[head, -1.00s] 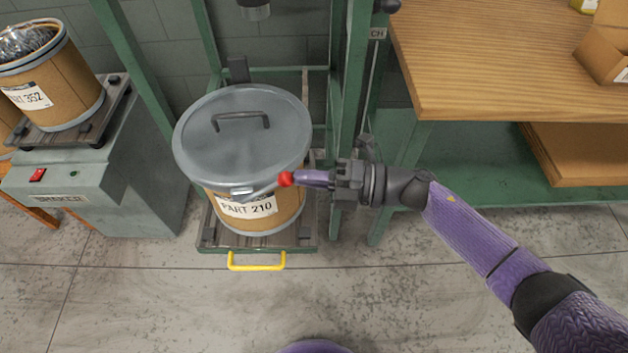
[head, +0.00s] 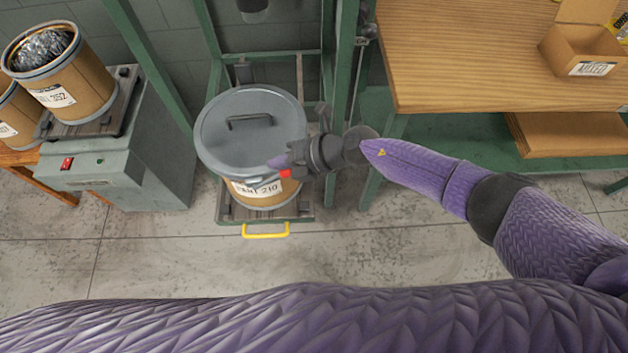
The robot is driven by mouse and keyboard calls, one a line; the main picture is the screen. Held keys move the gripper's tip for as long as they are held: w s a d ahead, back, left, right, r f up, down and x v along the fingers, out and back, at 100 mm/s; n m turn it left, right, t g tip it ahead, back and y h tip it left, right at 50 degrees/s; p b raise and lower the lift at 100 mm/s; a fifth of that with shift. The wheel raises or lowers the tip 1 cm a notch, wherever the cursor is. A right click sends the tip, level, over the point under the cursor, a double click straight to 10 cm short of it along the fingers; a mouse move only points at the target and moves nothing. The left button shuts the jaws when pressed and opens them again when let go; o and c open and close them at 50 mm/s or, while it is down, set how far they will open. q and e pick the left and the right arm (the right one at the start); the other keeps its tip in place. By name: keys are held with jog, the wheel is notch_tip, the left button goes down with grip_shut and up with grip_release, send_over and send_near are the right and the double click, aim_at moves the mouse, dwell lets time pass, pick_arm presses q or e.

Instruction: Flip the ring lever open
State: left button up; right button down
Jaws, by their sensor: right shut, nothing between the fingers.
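The fibre drum (head: 262,201) labelled PART 210 stands upright under a grey lid (head: 230,137) with a bar handle. The ring lever shows as a red tip (head: 285,173) at the front right of the rim. The rest of the lever is mostly hidden, and I cannot tell whether it is flat against the ring. My right gripper (head: 275,163) reaches in from the right. Its fingers are shut and empty, at the lid's right front edge just above the red tip. Contact cannot be made out. My left gripper is out of view.
The drum stands on a low platform with a yellow handle (head: 266,230), inside a green frame (head: 342,90). A wooden bench (head: 450,60) with a MIXED box (head: 585,55) is at the right. A shaker (head: 125,170) carrying an open drum (head: 75,80) is at the left.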

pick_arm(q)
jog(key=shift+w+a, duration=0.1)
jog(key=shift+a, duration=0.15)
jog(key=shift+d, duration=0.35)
pick_arm(e)
jog(key=shift+r, duration=0.1)
dwell(0.3)
jog(key=shift+r, duration=0.1)
jog(key=shift+r+p, duration=0.7)
jog(key=shift+p, duration=0.25)
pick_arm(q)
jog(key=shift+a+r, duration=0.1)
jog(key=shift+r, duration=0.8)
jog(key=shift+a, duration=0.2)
